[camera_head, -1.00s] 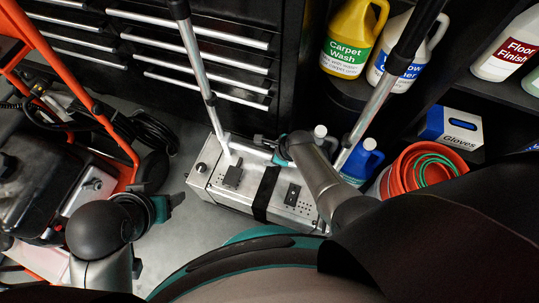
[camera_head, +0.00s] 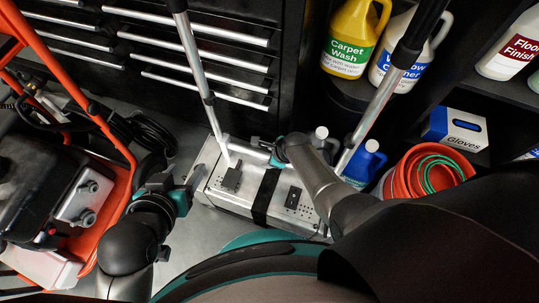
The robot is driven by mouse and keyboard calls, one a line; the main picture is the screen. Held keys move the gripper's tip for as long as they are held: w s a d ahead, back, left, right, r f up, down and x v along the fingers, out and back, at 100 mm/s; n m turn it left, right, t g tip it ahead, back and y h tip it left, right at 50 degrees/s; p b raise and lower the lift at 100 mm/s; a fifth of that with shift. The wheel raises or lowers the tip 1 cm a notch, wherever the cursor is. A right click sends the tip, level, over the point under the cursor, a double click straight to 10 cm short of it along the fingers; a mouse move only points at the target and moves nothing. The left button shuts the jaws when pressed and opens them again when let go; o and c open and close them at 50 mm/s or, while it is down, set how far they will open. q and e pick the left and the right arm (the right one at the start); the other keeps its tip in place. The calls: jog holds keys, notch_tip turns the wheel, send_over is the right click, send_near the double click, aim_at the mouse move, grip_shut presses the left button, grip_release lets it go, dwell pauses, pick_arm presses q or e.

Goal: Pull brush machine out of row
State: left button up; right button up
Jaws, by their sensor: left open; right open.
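The brush machine (camera_head: 222,201) is a low silver box with a black strap around its middle and metal poles rising from its top. It stands on the floor in the centre of the head view. My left gripper (camera_head: 196,180) is open, with its fingers close to the left end of the box; I cannot tell if they touch it. My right gripper (camera_head: 270,150) is open above the back edge of the box, near a silver bar. Its fingertips are partly hidden by the wrist.
An orange-framed machine (camera_head: 115,199) stands at left. A black drawer cabinet (camera_head: 130,55) is behind. Shelves at right hold a yellow jug (camera_head: 347,45) and a gloves box (camera_head: 456,133). Blue bottles (camera_head: 362,165) and orange buckets (camera_head: 402,176) crowd the right end. Little bare floor shows.

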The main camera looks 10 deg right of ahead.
grip_shut()
dwell(0.5)
dwell(0.9)
